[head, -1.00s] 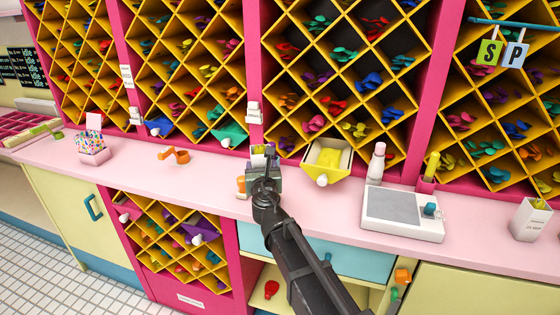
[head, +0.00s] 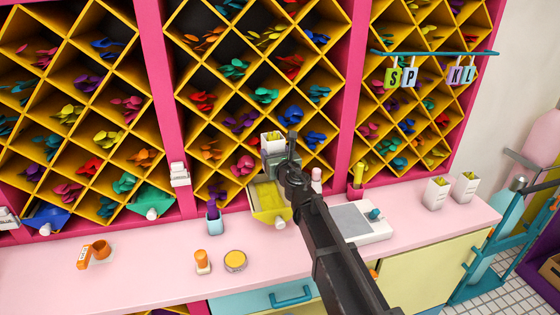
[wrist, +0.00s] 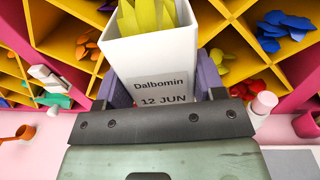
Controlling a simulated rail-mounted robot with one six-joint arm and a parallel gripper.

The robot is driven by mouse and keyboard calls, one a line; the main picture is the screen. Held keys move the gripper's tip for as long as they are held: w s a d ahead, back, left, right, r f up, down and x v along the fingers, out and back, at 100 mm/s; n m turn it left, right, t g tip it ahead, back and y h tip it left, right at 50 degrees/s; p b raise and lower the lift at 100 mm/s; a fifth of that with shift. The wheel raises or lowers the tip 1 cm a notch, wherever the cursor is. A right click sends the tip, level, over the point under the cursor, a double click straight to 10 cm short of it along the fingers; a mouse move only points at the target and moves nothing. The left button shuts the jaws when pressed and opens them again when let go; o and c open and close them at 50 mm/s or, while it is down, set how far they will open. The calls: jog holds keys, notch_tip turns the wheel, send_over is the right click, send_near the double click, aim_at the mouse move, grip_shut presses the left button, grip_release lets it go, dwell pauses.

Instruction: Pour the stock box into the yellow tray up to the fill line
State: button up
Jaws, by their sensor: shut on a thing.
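My gripper (head: 274,154) is shut on the stock box (head: 272,141), a white open-topped box. In the wrist view the box (wrist: 155,60) bears the label "Dalbomin 12 JUN", with yellow balloons (wrist: 148,15) showing at its top. My gripper's purple fingers clasp its sides. The box looks roughly upright. The yellow tray (head: 270,217) stands on the pink counter against the rack, with yellow contents in it and a white knob in front. In the head view the box appears just above and behind the tray; the depth between them is unclear. No fill line can be made out.
A scale (head: 357,222) stands right of the tray, partly behind my arm. An orange bottle (head: 202,262) and yellow tin (head: 235,261) stand in front. White boxes (head: 437,192) are farther right.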

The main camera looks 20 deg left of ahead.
jog(key=shift+w+a+f+n+g+y+b, duration=0.3)
jog(key=shift+w+a+f+n+g+y, duration=0.15)
jog(key=shift+a+f+n+g+y, duration=0.5)
jog(key=shift+n+g+y, duration=0.35)
jog(key=shift+g+y, duration=0.15)
jog(key=shift+s+a+n+g+y, duration=0.3)
jog(key=shift+a+n+g+y, duration=0.25)
jog(key=shift+g, duration=0.2)
jog(key=shift+f+b, duration=2.55)
jog(key=shift+b, duration=0.25)
jog(key=m, duration=0.4)
jog(key=s+a+f+m+b, duration=0.1)
jog(key=m, duration=0.4)
jog(key=s+f+m+b, duration=0.1)
jog(key=m, duration=0.4)
jog(key=shift+s+a+f, duration=0.15)
jog(key=shift+m, duration=0.25)
